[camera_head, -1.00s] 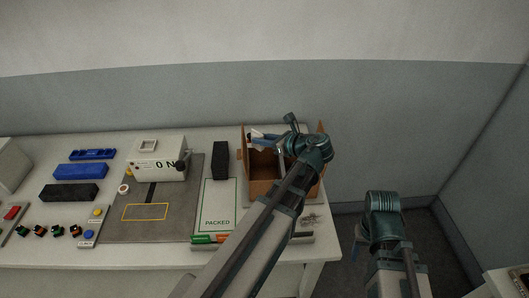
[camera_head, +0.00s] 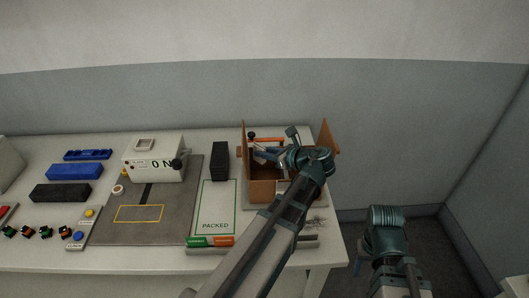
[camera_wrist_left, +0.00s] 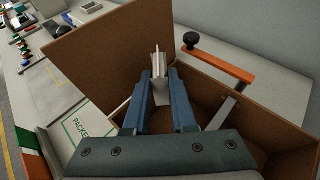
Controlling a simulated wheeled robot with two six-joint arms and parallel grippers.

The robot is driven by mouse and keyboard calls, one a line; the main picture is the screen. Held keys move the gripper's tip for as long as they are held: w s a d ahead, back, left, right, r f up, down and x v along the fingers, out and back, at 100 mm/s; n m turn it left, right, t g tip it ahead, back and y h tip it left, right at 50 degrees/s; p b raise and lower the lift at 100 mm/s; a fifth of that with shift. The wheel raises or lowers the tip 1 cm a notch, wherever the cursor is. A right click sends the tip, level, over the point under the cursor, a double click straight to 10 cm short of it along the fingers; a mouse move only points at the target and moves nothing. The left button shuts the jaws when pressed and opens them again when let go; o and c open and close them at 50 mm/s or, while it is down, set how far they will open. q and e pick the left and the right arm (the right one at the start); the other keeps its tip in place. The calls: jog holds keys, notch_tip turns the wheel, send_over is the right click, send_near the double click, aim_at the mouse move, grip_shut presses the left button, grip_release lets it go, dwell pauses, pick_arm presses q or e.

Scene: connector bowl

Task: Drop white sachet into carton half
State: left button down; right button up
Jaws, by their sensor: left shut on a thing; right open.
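The open brown carton (camera_head: 268,193) stands at the right end of the table with its flaps up. It also shows in the left wrist view (camera_wrist_left: 110,45). My left gripper (camera_head: 264,155) reaches over the carton from the right. In the left wrist view its two blue fingers (camera_wrist_left: 160,98) are shut on the thin white sachet (camera_wrist_left: 158,90), which stands on edge between the tips. I cannot tell whether the sachet touches the carton. My right gripper (camera_head: 360,255) is off the table's right side, empty and mostly hidden by its own wrist.
A pale strip (camera_wrist_left: 222,113) shows inside the carton. A black block (camera_head: 220,160) and the PACKED mat (camera_head: 214,205) are to the left. Green and orange markers (camera_head: 210,241) lie at the front.

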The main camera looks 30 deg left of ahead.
pick_arm(q)
notch_tip(320, 180, down, 2)
jog(key=shift+b, duration=0.55)
pick_arm(e)
jog(key=shift+f, duration=0.95)
pick_arm(q)
jog(key=shift+r, duration=0.1)
jog(key=c, duration=0.7)
grip_release()
jog(key=shift+o, duration=0.2)
jog(key=p+v, duration=0.5)
jog(key=v, duration=0.8)
jog(key=shift+d, duration=0.4)
pick_arm(e)
notch_tip(320, 180, up, 5)
jog(key=shift+r, duration=0.15)
